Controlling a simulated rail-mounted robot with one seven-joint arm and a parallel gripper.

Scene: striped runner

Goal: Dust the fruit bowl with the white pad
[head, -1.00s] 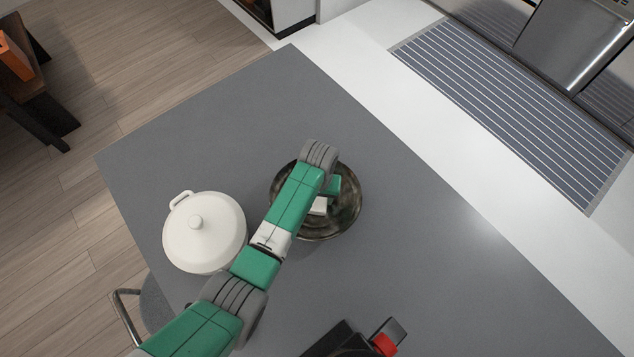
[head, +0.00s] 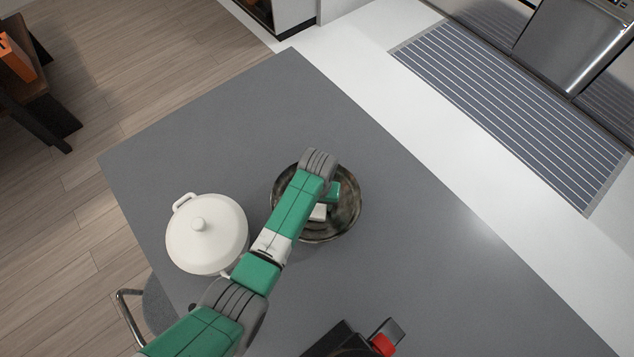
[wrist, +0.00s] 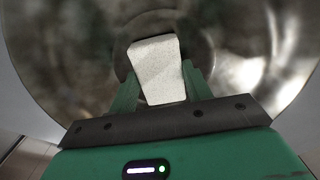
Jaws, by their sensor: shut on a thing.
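The fruit bowl (head: 345,219) is a dark, mottled, shiny round bowl on the grey table, partly hidden under my arm in the head view. Its inside fills most of the wrist view (wrist: 235,45). The white pad (wrist: 158,72) is a pale block held between the two green fingers of my gripper (wrist: 160,88). A small part of the pad shows in the head view (head: 318,212). My gripper is shut on the pad and is over the inside of the bowl. I cannot tell whether the pad touches the bowl's surface.
A white lidded pot (head: 207,235) stands left of the bowl, close to my arm. A dark object with a red part (head: 382,344) is at the table's front edge. The grey table (head: 430,240) is clear right of and behind the bowl.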

